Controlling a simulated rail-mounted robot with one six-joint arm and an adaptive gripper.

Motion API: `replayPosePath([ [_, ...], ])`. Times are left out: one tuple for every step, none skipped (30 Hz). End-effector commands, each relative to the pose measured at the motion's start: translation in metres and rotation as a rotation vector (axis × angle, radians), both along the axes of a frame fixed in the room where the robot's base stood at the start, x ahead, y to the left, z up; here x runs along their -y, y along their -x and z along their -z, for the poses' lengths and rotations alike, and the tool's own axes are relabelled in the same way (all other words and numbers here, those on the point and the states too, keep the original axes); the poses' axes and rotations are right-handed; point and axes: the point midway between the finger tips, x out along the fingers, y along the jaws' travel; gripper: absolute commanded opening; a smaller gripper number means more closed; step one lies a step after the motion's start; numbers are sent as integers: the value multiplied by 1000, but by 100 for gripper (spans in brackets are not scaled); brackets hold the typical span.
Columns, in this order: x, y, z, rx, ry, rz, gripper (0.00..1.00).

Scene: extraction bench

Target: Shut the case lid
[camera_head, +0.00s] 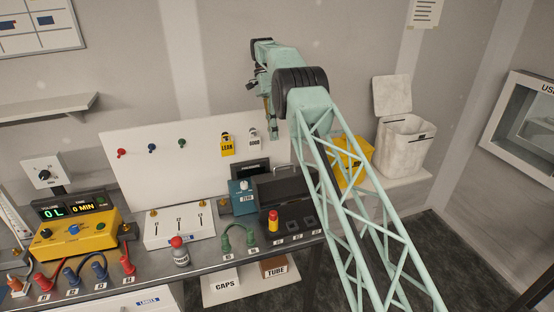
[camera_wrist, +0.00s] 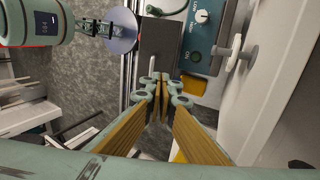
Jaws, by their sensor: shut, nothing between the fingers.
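A dark grey case (camera_head: 288,188) with a handle along its top stands at the right of the bench, partly behind my arm. How its lid lies is hard to tell. A dark panel (camera_wrist: 160,42) beside the blue box in the wrist view may be part of it. A whitish bin (camera_head: 403,148) on the right has its lid (camera_head: 393,95) standing raised at the back. My gripper (camera_head: 269,122) hangs above and behind the dark case, near the wall panel. In the wrist view my gripper (camera_wrist: 164,84) has its wooden-coloured fingers together, holding nothing.
A blue box (camera_head: 242,198) with a knob adjoins the dark case. A red-and-yellow button (camera_head: 273,221) stands in front. A white panel (camera_head: 160,165) with hooks and tags rises behind the bench. A yellow box (camera_head: 352,158) sits right of the case, partly behind my arm.

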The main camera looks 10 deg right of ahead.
Motion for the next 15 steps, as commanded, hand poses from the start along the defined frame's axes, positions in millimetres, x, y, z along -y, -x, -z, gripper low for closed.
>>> replayPosePath([
  [0, 0, 0, 0, 0, 0, 0],
  [0, 0, 0, 0, 0, 0, 0],
  [0, 0, 0, 0, 0, 0, 0],
  [0, 1, 1, 0, 0, 0, 0],
  [0, 1, 1, -1, 0, 0, 0],
  [0, 1, 1, -1, 0, 0, 0],
  [0, 1, 2, -1, 0, 0, 0],
  [0, 1, 2, -1, 0, 0, 0],
  [0, 2, 3, 0, 0, 0, 0],
  [0, 2, 4, 0, 0, 0, 0],
  [0, 2, 5, 0, 0, 0, 0],
  [0, 3, 6, 0, 0, 0, 0],
  [1, 3, 7, 0, 0, 0, 0],
  [1, 4, 8, 0, 0, 0, 0],
  [1, 5, 10, -1, 0, 0, 0],
])
